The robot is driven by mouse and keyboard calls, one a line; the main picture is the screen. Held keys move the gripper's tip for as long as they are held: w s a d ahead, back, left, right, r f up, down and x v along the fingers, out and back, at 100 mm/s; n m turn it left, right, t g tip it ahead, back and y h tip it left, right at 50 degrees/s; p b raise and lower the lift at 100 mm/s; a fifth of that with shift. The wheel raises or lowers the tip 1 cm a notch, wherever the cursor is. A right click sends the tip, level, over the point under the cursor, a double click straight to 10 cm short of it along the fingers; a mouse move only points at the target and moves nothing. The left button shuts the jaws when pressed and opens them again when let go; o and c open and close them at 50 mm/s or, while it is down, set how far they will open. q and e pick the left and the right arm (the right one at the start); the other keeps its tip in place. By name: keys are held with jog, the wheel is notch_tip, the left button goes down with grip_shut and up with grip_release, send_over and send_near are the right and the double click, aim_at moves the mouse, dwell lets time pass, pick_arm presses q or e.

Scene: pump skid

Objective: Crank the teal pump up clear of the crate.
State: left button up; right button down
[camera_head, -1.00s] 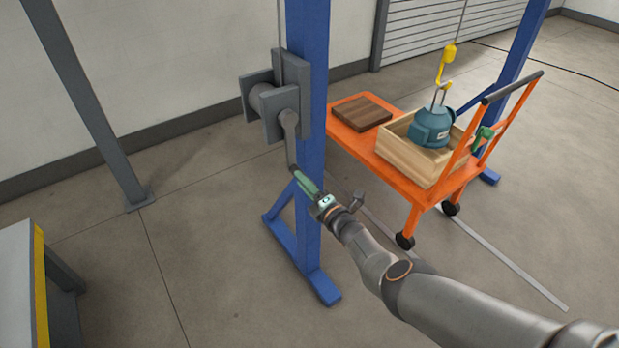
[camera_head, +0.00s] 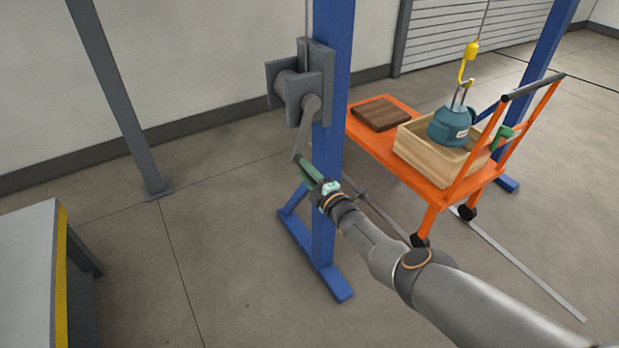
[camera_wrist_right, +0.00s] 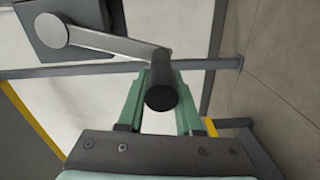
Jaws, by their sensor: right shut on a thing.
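The teal pump (camera_head: 447,129) hangs upright from a yellow hook (camera_head: 471,62) over the open wooden crate (camera_head: 433,168). Its lower part appears within the crate's rim; I cannot tell whether it touches the bottom. The grey winch (camera_head: 319,82) is mounted on the blue post, and its crank arm (camera_head: 305,130) points down and slightly left. My right gripper (camera_head: 311,174) is shut on the crank handle. In the right wrist view the dark handle (camera_wrist_right: 161,92) sits between the green fingers, joined to the crank arm (camera_wrist_right: 110,41). My left gripper is not in view.
The crate stands on an orange cart (camera_head: 378,146) with a dark-handled push bar and a brown board (camera_head: 381,113). The blue post (camera_head: 327,215) has splayed feet close to my arm. A workbench (camera_head: 28,250) stands at left. Floor between bench and post is clear.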

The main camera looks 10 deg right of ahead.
jog(key=shift+s+a+r+m+p, duration=0.15)
jog(key=shift+a+r+p, duration=0.1)
jog(key=shift+a, duration=0.2)
jog(key=shift+s+a+r+m+p, duration=0.1)
jog(key=shift+a+r+m+p, duration=0.1)
jog(key=shift+a, duration=0.2)
jog(key=c, duration=0.6)
grip_release()
jog(key=shift+d+f, duration=0.15)
jog(key=shift+d, duration=0.2)
